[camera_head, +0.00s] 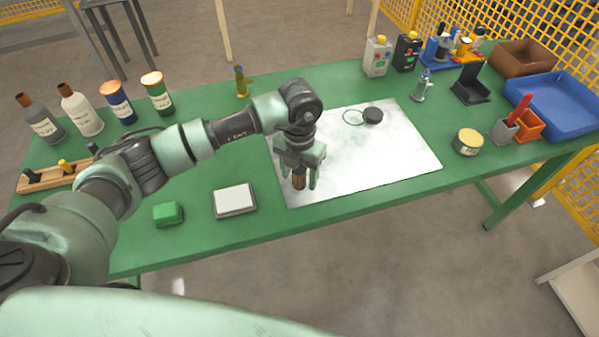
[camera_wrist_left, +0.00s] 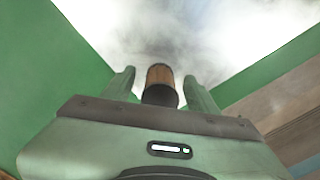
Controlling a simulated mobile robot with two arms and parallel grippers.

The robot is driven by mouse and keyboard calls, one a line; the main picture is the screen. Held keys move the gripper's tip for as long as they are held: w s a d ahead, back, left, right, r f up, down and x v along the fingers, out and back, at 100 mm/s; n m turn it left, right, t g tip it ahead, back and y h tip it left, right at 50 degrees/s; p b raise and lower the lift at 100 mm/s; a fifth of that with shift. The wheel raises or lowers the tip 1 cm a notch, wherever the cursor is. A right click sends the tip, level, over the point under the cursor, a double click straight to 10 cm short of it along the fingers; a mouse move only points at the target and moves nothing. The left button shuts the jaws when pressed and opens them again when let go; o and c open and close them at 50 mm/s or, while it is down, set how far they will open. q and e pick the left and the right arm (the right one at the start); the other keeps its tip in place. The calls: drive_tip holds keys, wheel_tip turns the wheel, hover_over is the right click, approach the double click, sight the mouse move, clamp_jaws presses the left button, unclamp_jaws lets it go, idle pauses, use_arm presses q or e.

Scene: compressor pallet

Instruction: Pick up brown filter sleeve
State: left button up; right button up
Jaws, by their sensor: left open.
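The brown filter sleeve (camera_head: 299,180) is a small brown cylinder with a dark end, at the front left part of the white mat (camera_head: 400,165). It also shows in the left wrist view (camera_wrist_left: 160,76), between the fingers. My left gripper (camera_head: 301,177) is open and points down around the sleeve, one finger on each side. In the left wrist view my left gripper (camera_wrist_left: 162,88) shows a gap between each finger and the sleeve. The lower part of the sleeve is partly hidden by the gripper body. My right gripper is not in view.
A black round cap (camera_head: 373,115) lies farther back on the mat. A white-topped pad (camera_head: 235,200) and a green block (camera_head: 168,213) lie left of the gripper. A yellow-lidded tin (camera_head: 467,141) stands to the right. Several bottles and cans line the back left.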

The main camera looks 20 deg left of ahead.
use_arm(q)
drive_tip(key=shift+s, duration=0.1)
clamp_jaws()
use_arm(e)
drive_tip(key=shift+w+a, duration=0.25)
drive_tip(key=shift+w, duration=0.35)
use_arm(q)
drive_tip(key=shift+r, duration=0.15)
